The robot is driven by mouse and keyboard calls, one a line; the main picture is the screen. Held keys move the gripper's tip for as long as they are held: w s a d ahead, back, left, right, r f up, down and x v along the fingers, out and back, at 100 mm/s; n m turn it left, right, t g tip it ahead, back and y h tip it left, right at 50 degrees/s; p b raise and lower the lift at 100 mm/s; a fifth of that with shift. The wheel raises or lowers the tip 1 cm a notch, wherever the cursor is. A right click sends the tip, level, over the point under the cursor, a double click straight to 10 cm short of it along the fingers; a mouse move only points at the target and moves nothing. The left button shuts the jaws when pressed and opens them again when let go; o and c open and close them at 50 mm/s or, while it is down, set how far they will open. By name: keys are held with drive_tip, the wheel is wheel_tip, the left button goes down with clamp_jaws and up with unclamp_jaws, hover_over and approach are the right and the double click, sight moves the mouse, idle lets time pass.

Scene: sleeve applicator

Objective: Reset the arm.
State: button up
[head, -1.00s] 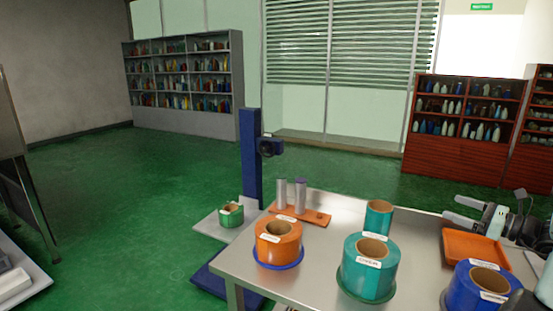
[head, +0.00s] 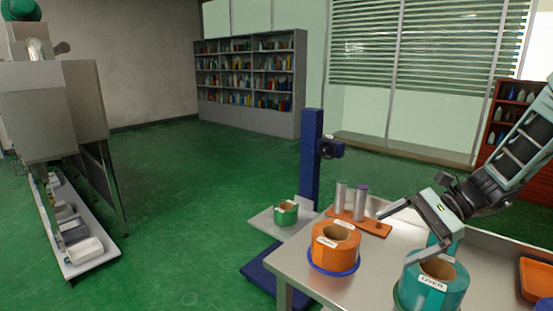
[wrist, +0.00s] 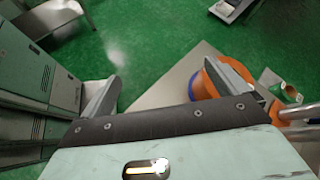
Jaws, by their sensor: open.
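My gripper (head: 418,232) is open and empty in the head view, at the end of my arm above the metal table (head: 291,262). It hangs over the teal roll (head: 432,287), between it and the orange roll (head: 334,250). In the wrist view my gripper (wrist: 178,88) shows its two fingers spread wide with nothing between them. The orange roll shows behind the right finger in the wrist view (wrist: 203,86). A second teal roll is mostly hidden behind my gripper.
An orange holder (head: 371,226) with upright cylinders stands at the table's back edge. A green roll (head: 286,213) sits on a blue-columned stand's platform (head: 262,221). An orange tray (head: 537,278) is at right. A machine with a conveyor (head: 84,258) stands left; green floor between is open.

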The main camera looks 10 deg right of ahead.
drive_tip(key=s+a+r+n+g+h, duration=0.1)
drive_tip(key=s+a+n+g+h, duration=0.1)
drive_tip(key=s+a+n+h, duration=0.9)
drive_tip(key=s+a+n, duration=1)
drive_tip(key=a+n, duration=0.1)
drive_tip(key=n, duration=0.2)
drive_tip(key=shift+s+r, duration=0.15)
drive_tip(key=shift+r, duration=0.1)
